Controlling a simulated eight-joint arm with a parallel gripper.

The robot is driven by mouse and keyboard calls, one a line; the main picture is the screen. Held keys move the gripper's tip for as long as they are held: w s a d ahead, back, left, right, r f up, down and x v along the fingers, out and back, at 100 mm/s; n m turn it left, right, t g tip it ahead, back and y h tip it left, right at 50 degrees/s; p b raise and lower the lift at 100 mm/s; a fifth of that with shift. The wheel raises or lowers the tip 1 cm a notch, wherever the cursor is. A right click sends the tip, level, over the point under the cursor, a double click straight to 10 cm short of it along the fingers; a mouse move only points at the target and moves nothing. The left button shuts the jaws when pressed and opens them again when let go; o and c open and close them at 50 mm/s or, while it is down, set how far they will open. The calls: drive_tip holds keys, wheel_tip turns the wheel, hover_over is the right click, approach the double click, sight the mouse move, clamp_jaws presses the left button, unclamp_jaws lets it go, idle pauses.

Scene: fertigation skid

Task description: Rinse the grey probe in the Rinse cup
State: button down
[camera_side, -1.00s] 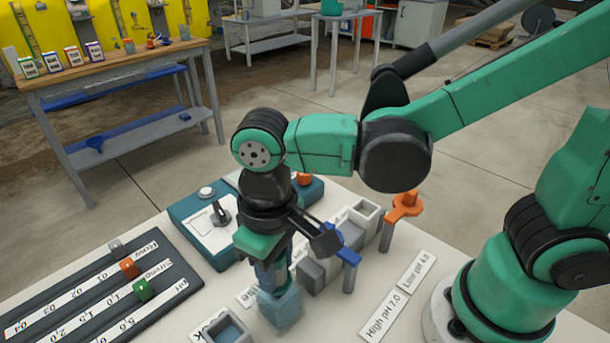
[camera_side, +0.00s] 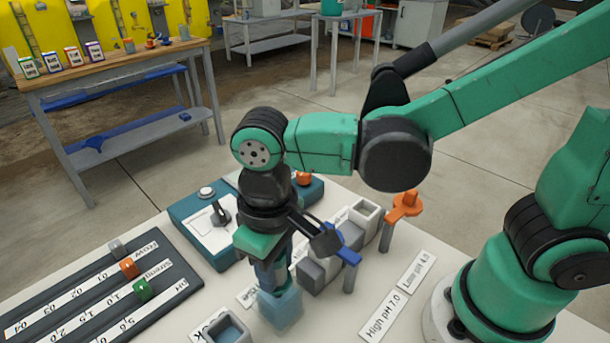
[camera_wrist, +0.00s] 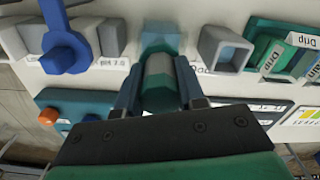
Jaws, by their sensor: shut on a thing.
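My gripper (camera_side: 272,280) points down and is shut on the grey probe (camera_wrist: 158,78), whose grey body shows between the fingers in the wrist view. In the side view the fingers hide the probe. A translucent teal cup (camera_side: 284,314) stands directly below the fingers, and it also shows in the wrist view (camera_wrist: 160,38). I take it for the Rinse cup; its label is mostly hidden. The probe's lower end is hidden, so I cannot tell how deep it sits in the cup.
A square grey cup (camera_side: 232,334) stands at the left. Grey holders (camera_side: 312,275), a blue-handled part (camera_side: 346,256) and an orange-handled part (camera_side: 404,208) stand close on the right. A teal meter box (camera_side: 190,215) lies behind; a dark slider board (camera_side: 100,290) lies far left.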

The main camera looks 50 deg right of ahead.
idle(0.3)
drive_tip(key=shift+r, duration=0.75)
drive_tip(key=shift+f, duration=0.8)
drive_tip(key=shift+r, duration=0.15)
drive_tip(key=shift+r, duration=4.1)
